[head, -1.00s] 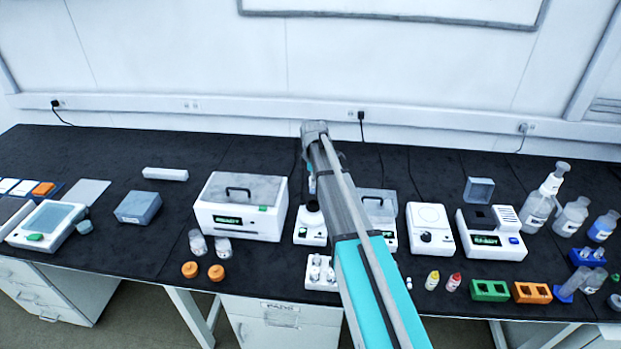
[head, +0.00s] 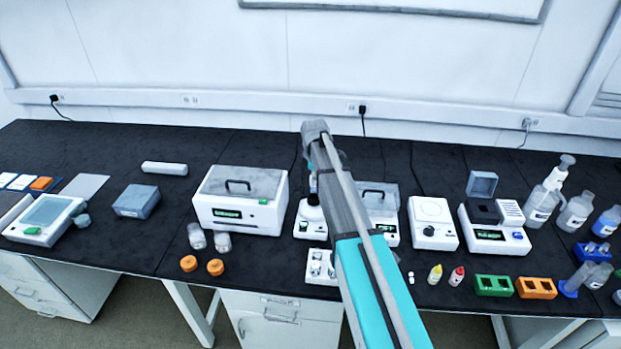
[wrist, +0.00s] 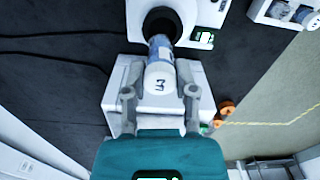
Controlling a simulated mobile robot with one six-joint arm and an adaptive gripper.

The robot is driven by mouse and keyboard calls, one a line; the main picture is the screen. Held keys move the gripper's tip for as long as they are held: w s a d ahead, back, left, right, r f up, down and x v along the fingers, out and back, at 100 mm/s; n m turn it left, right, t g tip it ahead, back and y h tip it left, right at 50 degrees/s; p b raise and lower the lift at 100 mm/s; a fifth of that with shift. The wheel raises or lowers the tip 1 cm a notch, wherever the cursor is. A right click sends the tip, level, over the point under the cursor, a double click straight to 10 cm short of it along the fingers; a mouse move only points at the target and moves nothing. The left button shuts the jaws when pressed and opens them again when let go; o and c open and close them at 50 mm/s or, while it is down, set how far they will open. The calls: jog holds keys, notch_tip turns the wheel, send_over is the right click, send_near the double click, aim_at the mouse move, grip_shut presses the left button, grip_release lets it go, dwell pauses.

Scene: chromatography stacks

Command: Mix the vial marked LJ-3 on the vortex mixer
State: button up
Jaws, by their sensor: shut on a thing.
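My gripper (wrist: 160,102) is shut on a vial (wrist: 159,50) with a white cap marked 3; the rest of the marking is not legible. The vial has a blue and white label. Its lower end is at the black cup (wrist: 155,20) of the white vortex mixer (wrist: 200,12); I cannot tell whether it touches or sits inside. In the head view the vortex mixer (head: 309,225) stands at the bench's middle with a lit green display. My arm hides part of it there, and the gripper and vial are mostly hidden.
A large white lidded box (head: 238,215) stands just left of the mixer. A white rack with vials (head: 320,268) is in front of it. Two orange caps (head: 188,263) lie at the front edge. A white device with a round top (head: 432,222) stands right of my arm.

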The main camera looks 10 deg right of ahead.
aim_at(314, 192)
jog(key=shift+f+b, duration=0.55)
jog(key=shift+f, duration=0.2)
jog(key=shift+s, duration=0.2)
jog(key=shift+f+b, duration=0.9)
dwell(0.7)
jog(key=o, duration=0.4)
jog(key=c, duration=0.3)
